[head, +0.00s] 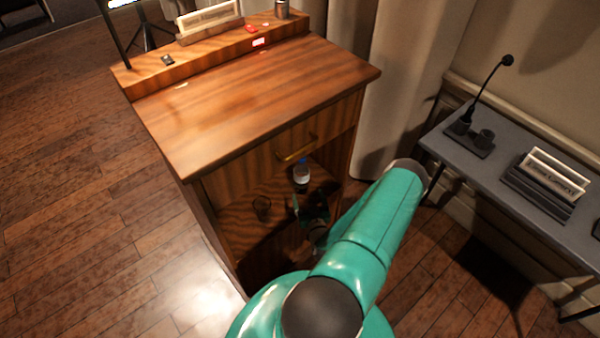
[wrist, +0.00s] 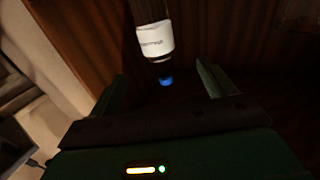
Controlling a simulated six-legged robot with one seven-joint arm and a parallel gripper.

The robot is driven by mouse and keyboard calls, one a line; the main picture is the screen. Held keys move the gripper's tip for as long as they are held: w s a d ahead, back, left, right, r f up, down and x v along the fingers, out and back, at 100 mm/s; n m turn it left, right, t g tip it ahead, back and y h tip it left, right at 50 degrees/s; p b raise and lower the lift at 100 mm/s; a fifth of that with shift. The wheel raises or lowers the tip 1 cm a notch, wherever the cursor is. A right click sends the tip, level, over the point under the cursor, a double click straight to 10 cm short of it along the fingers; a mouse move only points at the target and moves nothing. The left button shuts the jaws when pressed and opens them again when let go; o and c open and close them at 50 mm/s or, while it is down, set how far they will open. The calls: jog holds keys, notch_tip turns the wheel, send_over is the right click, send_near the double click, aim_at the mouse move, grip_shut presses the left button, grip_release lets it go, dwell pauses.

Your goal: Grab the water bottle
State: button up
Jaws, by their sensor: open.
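The water bottle (head: 301,174) stands upright on the shelf inside the wooden cabinet, under the drawer. It is clear with a white label and a blue cap. In the wrist view the bottle (wrist: 155,40) appears upside down, its blue cap nearest my gripper. My gripper (wrist: 163,85) is open, with one finger on each side of the cap in that picture. I see no contact, and the depth between them is hard to tell. In the head view my gripper (head: 312,207) is in front of the cabinet opening, slightly below and right of the bottle, partly dark.
The cabinet top (head: 250,100) is mostly bare. A grey table (head: 510,165) with a microphone stands at the right.

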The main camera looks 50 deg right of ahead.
aim_at(304, 178)
jog(key=x, duration=0.7)
jog(key=shift+w+d+f, duration=0.1)
jog(key=shift+w+d, duration=0.05)
jog(key=shift+d, duration=0.3)
jog(key=x, duration=0.5)
jog(key=shift+w+f, duration=0.2)
jog(key=shift+f, duration=0.1)
jog(key=shift+d, duration=0.1)
jog(key=c, duration=1.3)
jog(key=shift+r, duration=0.1)
jog(key=shift+c, duration=0.7)
jog(key=shift+r, duration=0.1)
